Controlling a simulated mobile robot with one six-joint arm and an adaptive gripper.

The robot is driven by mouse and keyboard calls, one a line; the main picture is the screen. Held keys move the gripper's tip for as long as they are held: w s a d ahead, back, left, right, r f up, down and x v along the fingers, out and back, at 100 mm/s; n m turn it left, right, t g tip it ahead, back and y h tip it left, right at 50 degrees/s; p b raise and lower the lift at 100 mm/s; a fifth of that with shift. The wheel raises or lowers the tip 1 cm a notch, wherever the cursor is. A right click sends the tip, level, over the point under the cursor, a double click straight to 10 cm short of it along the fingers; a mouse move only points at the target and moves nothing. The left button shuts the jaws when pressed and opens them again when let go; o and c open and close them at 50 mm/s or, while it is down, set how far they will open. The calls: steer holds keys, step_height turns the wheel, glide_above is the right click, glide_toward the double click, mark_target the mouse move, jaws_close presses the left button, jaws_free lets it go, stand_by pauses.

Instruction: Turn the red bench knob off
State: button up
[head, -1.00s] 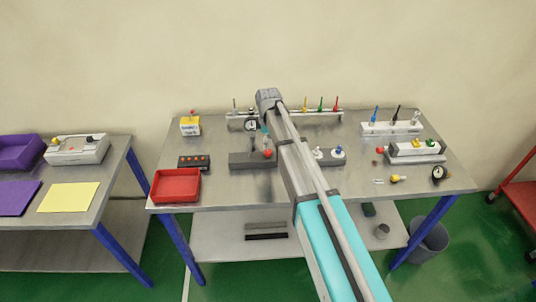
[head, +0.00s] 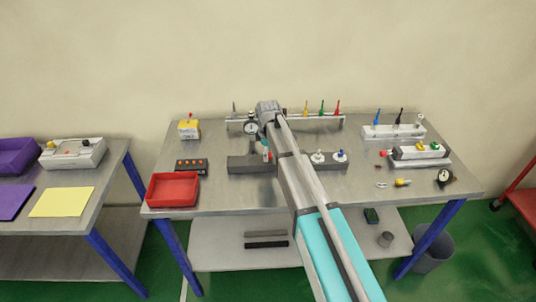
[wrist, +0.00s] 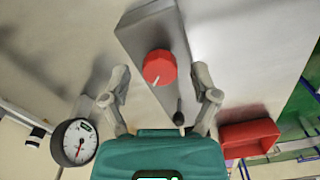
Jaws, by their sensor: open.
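The red knob (wrist: 160,67) is a round dial with a pale pointer mark on its face. It is fixed on a long grey block (wrist: 150,30) on the bench. In the head view the same block (head: 242,164) shows, with the knob mostly hidden beside my arm. My gripper (wrist: 161,75) is open. In the wrist view its two fingers stand on either side of the knob with gaps between, and nothing is held. How far the fingertips are from the knob in depth I cannot tell.
A round gauge (wrist: 74,142) stands close to one finger. A thin black lever (wrist: 179,112) stands near the other finger. A red tray (head: 173,189) and a box with orange buttons (head: 191,166) lie left of the block.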

jaws_close()
stand_by(0.3)
steer(key=shift+m, duration=0.4)
steer(key=m, duration=0.7)
steer(key=shift+m, duration=0.4)
steer(key=m, duration=0.4)
steer(key=shift+m, duration=0.3)
steer(key=m, duration=0.4)
steer(key=shift+m, duration=0.4)
